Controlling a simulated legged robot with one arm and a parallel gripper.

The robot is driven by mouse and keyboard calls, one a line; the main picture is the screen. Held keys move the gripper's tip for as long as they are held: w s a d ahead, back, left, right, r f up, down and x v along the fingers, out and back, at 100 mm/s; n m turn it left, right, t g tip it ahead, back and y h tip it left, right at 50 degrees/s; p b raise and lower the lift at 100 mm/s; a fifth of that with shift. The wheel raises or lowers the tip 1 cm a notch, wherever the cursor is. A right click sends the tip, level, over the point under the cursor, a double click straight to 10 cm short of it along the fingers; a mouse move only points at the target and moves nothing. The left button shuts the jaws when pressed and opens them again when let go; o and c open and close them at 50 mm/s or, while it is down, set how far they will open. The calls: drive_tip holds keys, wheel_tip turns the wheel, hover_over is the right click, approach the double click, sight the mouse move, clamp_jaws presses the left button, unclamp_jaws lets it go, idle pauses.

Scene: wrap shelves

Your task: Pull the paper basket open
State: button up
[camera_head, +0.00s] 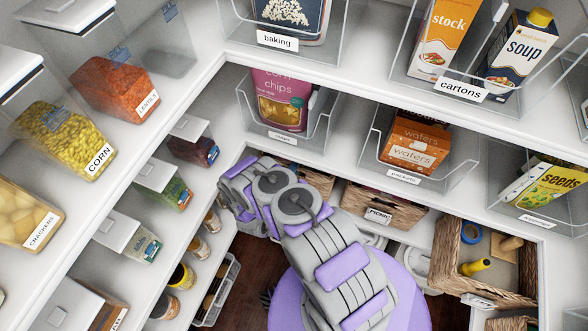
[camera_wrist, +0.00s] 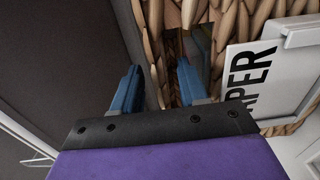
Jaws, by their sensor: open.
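The paper basket (camera_wrist: 228,22) is woven from tan wicker and fills the top of the wrist view. Its white label (camera_wrist: 262,75) is partly cut off and shows "PER" in the right half. A dark gap in the weave shows near the fingertips. My gripper (camera_wrist: 157,76) is open, with two blue fingers pointing at the wicker just left of the label. I cannot tell whether the fingers touch the weave. In the head view my arm runs down the middle, and I cannot make out the gripper or the paper basket's label.
A wicker basket with tools (camera_head: 490,262) is at lower right. Shelves with clear bins rise left and behind. A dark flat surface (camera_wrist: 70,60) lies left of my fingers.

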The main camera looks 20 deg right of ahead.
drive_tip(key=shift+w+d, duration=0.2)
drive_tip(key=shift+w, duration=0.05)
drive_tip(key=shift+a, duration=0.15)
drive_tip(key=shift+a+r, duration=0.1)
drive_tip(key=shift+c, duration=1.2)
clamp_jaws()
